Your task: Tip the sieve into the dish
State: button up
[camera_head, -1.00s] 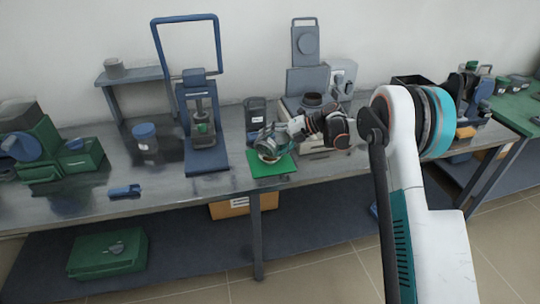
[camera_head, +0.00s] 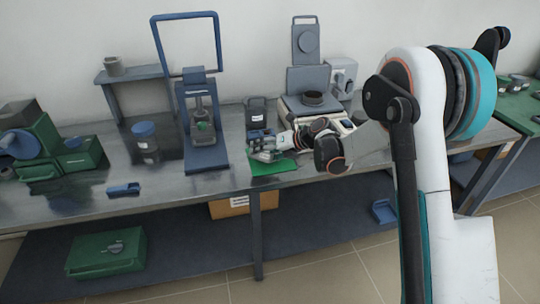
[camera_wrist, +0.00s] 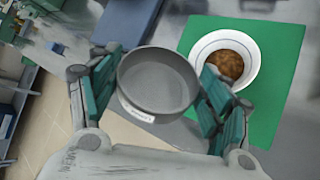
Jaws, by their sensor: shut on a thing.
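In the wrist view, my gripper (camera_wrist: 158,88) is shut on the sieve (camera_wrist: 160,72), a round grey pan with a raised rim. The inside of the sieve looks grey and bare, and a white label shows below it. The dish (camera_wrist: 192,57), a white round bowl, stands just right of the sieve on a green mat (camera_wrist: 268,113). A brown heap (camera_wrist: 226,66) lies in the dish. The right finger overlaps the dish's lower left edge in the picture. In the head view my gripper (camera_head: 264,152) is over the mat's left part; the sieve and dish cannot be made out there.
A small blue tool (camera_head: 124,190) lies near the bench's front edge.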

aim_at(266, 160)
jog(key=shift+s+a+f+n+t, duration=0.15)
jog(key=shift+s+f+n+t, duration=0.15)
jog(key=shift+s+t, duration=0.1)
jog(key=shift+s+a+f+t+h+b, duration=0.2)
jog(key=shift+f+t+h+b, duration=0.1)
jog(key=shift+b, duration=0.35)
jog(key=shift+s+a+f+n+t+b, duration=0.2)
jog(key=shift+s+f+n+t+b, duration=0.3)
jog(key=shift+n, duration=0.3)
jog(key=shift+s+r+n+t+h, duration=0.15)
jog(key=shift+n+t+h, duration=0.15)
jog(key=shift+t, duration=0.2)
jog(key=shift+s+a+f+n+t, duration=0.2)
jog(key=shift+s+f+n+t, duration=0.05)
jog(key=shift+f+n+t, duration=0.25)
jog(key=shift+s+f+n+t, duration=0.15)
jog(key=shift+f+n+t, duration=0.1)
jog(key=shift+n+t, duration=0.2)
